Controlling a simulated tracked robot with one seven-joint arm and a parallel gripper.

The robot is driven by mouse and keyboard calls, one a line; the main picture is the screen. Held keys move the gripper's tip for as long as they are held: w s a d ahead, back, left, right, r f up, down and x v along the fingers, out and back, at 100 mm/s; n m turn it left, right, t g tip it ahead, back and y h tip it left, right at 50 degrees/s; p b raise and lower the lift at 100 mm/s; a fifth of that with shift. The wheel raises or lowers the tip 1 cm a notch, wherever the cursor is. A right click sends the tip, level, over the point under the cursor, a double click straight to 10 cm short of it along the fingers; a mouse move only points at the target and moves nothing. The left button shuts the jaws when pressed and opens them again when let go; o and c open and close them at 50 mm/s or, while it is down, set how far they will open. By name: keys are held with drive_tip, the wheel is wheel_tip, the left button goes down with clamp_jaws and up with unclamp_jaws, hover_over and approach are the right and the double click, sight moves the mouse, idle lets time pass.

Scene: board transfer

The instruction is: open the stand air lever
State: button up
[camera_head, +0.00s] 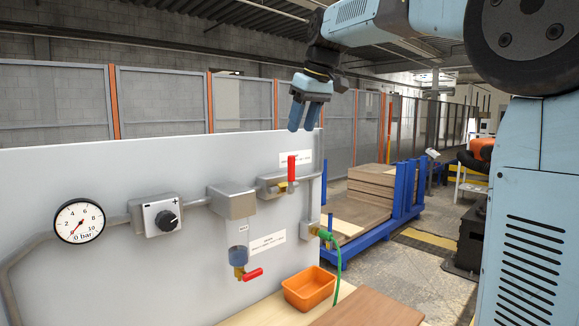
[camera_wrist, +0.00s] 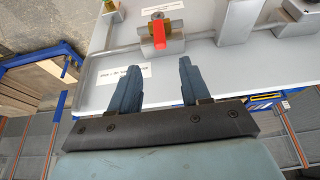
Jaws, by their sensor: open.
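The red air lever (camera_head: 291,168) stands upright on a valve with a brass part, set in the pipe on the grey panel. It crosses the line of the pipe. It also shows in the wrist view (camera_wrist: 159,36), beyond my fingertips. My gripper (camera_head: 304,118) is above the lever in the head view, with its blue fingers pointing down. In the wrist view my gripper (camera_wrist: 160,72) is open and empty, with the lever ahead of the gap and apart from both fingers. A second red lever (camera_head: 252,275) sits lower, under the filter bowl (camera_head: 238,257).
A pressure gauge (camera_head: 79,221) has its needle near the zero end. A regulator with a black knob (camera_head: 166,220) is beside it. An orange bin (camera_head: 309,288) stands below, near a green hose (camera_head: 338,262). Blue racks with boards (camera_head: 372,182) stand behind.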

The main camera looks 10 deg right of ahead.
sight(290, 165)
drive_tip(key=x, duration=1.2)
drive_tip(key=shift+f, duration=0.3)
drive_tip(key=shift+w, duration=0.1)
clamp_jaws()
